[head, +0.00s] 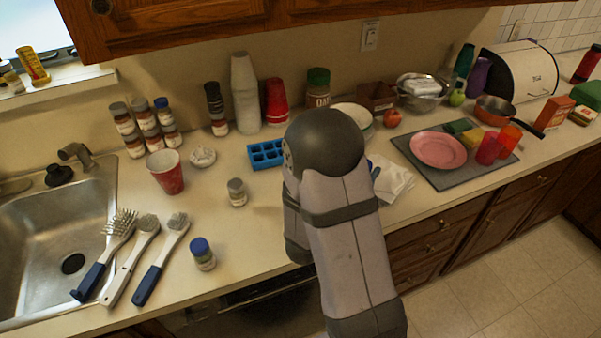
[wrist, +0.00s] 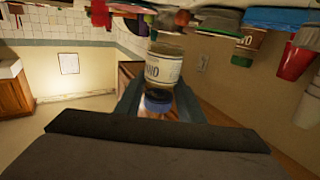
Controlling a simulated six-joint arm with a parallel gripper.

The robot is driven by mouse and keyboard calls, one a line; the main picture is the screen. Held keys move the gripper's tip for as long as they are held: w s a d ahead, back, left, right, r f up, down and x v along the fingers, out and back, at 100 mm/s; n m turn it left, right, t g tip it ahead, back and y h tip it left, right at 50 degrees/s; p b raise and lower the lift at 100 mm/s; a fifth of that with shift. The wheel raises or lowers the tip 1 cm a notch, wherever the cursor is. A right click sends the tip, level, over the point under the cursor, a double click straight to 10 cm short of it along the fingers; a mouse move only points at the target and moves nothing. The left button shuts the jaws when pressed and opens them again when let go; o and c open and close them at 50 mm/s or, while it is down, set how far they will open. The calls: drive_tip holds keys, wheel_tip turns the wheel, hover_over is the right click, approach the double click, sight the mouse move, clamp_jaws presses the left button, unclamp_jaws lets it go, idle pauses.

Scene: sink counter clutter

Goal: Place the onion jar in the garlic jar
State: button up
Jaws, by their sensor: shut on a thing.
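In the wrist view, my gripper (wrist: 158,84) is shut on a small jar, the onion jar (wrist: 164,68). Its pale label has large letters that look like part of "ONION". A blue lid-like part (wrist: 157,97) shows between the fingers at the jar's near end. In the head view, my arm hides the gripper and most or all of what it holds. A blue-lidded jar (head: 203,257) and a grey-lidded jar (head: 237,194) stand upright and apart on the counter. Their labels are too small to read, so I cannot tell which is the garlic jar.
Brushes (head: 143,255) lie beside the sink (head: 45,230). A red cup (head: 166,172), a blue tray (head: 267,153) and several bottles (head: 145,125) stand farther back. A pink plate (head: 438,149) is at the right. Clear counter surrounds the two small jars.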

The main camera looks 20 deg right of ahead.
drive_tip(key=w+a+r+n+t+y+b, duration=0.2)
drive_tip(key=w+a+r+n+t+y, duration=0.55)
drive_tip(key=w+a+r, duration=0.5)
drive_tip(key=n+y, duration=0.6)
drive_tip(key=y, duration=0.5)
hover_over(235, 183)
wheel_tip(235, 183, down, 4)
drive_tip(key=shift+f+p, duration=0.95)
drive_tip(key=shift+f, duration=4.3)
drive_tip(key=shift+f, duration=0.2)
drive_tip(key=o, duration=1.1)
drive_tip(key=shift+r, duration=0.1)
